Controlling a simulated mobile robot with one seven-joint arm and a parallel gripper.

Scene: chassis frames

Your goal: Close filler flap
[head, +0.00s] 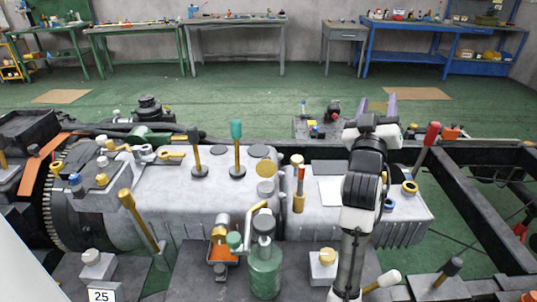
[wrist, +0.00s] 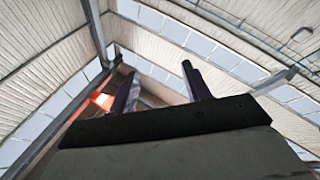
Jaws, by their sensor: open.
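A round gold disc (head: 265,169) stands tilted up at the back of a short grey neck (head: 266,189) on top of the grey gearbox casing (head: 220,180) in the head view. It looks like the filler flap standing open, but I cannot be certain. My gripper (head: 378,100) is raised to the right of and beyond it, apart from it, with its purple fingers pointing up and away. In the wrist view my gripper (wrist: 159,72) shows two spread fingers with nothing between them, against the ceiling. The flap is not in the wrist view.
Upright levers with green (head: 236,130) and dark knobs stand left of the disc. An orange-and-white handle (head: 299,178) stands close on its right. A green bottle (head: 265,272) stands in front. Dark chassis rails (head: 462,205) lie right. Workbenches line the far wall.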

